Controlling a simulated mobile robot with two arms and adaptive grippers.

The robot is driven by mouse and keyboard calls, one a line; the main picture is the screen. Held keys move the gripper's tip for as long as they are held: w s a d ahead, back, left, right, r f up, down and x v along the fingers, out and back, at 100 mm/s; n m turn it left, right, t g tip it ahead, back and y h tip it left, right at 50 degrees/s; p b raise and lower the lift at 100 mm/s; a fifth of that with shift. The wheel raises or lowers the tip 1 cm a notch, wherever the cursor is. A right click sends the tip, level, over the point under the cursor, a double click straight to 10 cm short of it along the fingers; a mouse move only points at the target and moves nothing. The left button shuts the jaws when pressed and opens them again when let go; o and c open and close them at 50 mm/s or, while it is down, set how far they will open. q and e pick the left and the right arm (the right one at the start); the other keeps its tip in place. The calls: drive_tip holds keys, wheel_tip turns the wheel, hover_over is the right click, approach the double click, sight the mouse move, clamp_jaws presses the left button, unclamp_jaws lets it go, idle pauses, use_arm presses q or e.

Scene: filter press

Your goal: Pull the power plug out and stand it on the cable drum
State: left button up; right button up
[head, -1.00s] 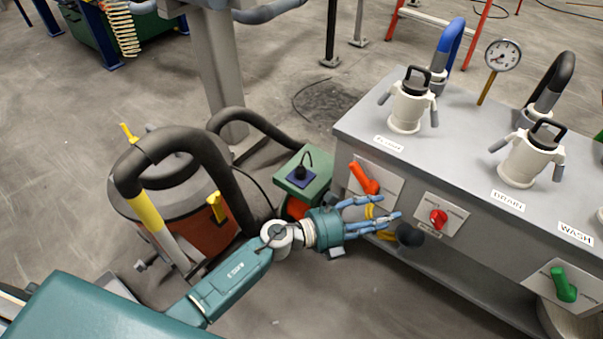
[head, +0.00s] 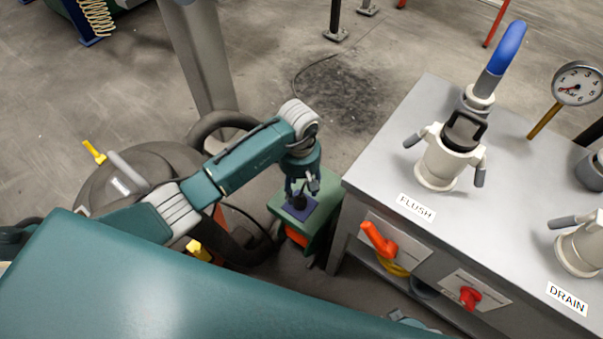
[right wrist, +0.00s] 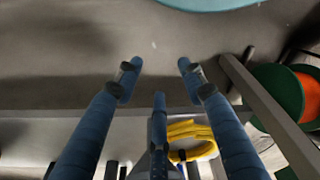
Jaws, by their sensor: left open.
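The dark power plug (head: 299,202) stands on a blue square plate on the green top of the cable drum (head: 325,213), left of the grey bench. I cannot tell whether it sits in a socket. My left gripper (head: 301,192) points down over the plug, fingers open and close around its upper part, hiding some of it. My right gripper (right wrist: 158,72) is open and empty in the right wrist view, its side fingers spread wide. The drum's round green rim and orange inside (right wrist: 285,100) show at the right there.
The bench (head: 375,180) has an orange lever (head: 378,240), a red knob (head: 470,298) and white-bodied valves (head: 445,160). Yellow loops (head: 393,266) hang below it. A round machine with a thick black hose (head: 215,122) stands left. A grey post (head: 195,60) rises behind.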

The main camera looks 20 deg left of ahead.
sight(300, 200)
use_arm(q)
drive_tip(key=shift+w+r, duration=0.1)
drive_tip(key=shift+w, duration=0.2)
use_arm(e)
drive_tip(key=shift+w+a, duration=0.1)
drive_tip(key=shift+w, duration=0.15)
use_arm(q)
drive_tip(key=shift+s+r, duration=0.1)
drive_tip(key=shift+s, duration=0.05)
use_arm(e)
drive_tip(key=shift+r, duration=0.1)
use_arm(q)
drive_tip(key=shift+f, duration=0.25)
wheel_tip(300, 200, down, 4)
drive_tip(key=b, duration=0.3)
drive_tip(key=shift+r, duration=0.25)
wheel_tip(300, 200, down, 4)
drive_tip(key=b, duration=0.3)
drive_tip(key=shift+r, duration=0.15)
drive_tip(key=shift+f+b, duration=0.3)
drive_tip(key=shift+f, duration=0.05)
use_arm(e)
wheel_tip(300, 200, up, 20)
drive_tip(key=w+t, duration=0.1)
drive_tip(key=w, duration=0.1)
drive_tip(key=shift+w, duration=0.1)
